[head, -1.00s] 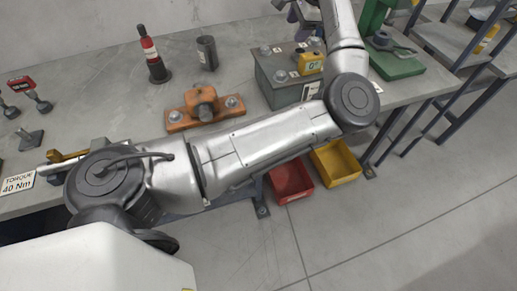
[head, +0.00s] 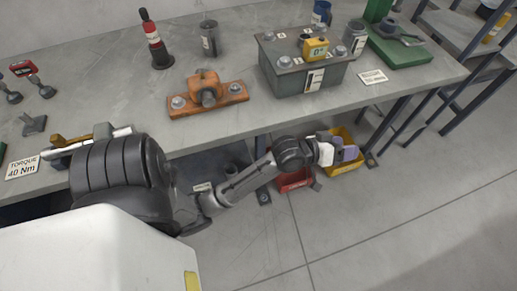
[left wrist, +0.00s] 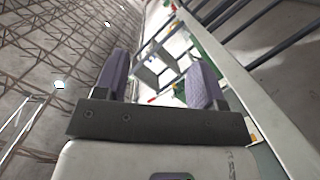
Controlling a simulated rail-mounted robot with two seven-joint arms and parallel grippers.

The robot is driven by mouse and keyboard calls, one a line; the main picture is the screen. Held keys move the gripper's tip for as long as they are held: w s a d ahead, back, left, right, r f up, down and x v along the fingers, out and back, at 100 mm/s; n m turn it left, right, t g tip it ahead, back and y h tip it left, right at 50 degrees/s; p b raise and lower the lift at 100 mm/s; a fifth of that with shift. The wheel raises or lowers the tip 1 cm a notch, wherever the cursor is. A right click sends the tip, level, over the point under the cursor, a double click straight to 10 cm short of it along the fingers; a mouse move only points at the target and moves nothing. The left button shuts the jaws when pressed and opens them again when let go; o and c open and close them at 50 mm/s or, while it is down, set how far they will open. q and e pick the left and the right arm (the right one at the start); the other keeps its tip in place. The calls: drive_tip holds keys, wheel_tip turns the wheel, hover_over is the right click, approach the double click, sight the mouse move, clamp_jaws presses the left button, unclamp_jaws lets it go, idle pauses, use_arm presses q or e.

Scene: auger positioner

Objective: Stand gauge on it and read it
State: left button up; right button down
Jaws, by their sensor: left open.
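The yellow gauge (head: 315,49) stands on top of the grey-green box (head: 290,82), among the bolts there. Its white face shows "0°". My left gripper (head: 348,154) is below the table's front edge, in front of the yellow bin, well apart from the gauge. In the left wrist view my left gripper (left wrist: 158,82) has its two purple fingers wide apart with nothing between them. My right gripper is in neither view.
An orange bracket (head: 220,98) sits left of the box, with a red-and-black bottle (head: 154,42) and a dark cup (head: 209,40) behind. A green stand (head: 402,50) is at the right. Below are a red bin (head: 292,183) and a yellow bin (head: 352,167).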

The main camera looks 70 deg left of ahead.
use_arm(q)
drive_tip(key=s+d+f+m+g, duration=0.2)
drive_tip(key=s+d+f+g, duration=0.1)
drive_tip(key=s, duration=0.6)
drive_tip(key=s+d+f+m+g, duration=0.2)
drive_tip(key=s+f+m+g, duration=0.1)
drive_tip(key=s+f+g, duration=0.2)
drive_tip(key=s+d+f+m+g+y, duration=0.1)
drive_tip(key=s+d+f+m+g, duration=0.2)
drive_tip(key=s+f, duration=0.5)
drive_tip(key=s+g, duration=0.1)
drive_tip(key=s, duration=0.3)
drive_tip(key=shift+s+d, duration=0.3)
drive_tip(key=shift+s, duration=0.05)
drive_tip(key=shift+r, duration=0.15)
wheel_tip(320, 180, up, 43)
drive_tip(key=p, duration=4.3)
wheel_tip(320, 180, down, 28)
drive_tip(key=b, duration=2.7)
drive_tip(key=shift+b, duration=0.3)
drive_tip(key=shift+r, duration=0.15)
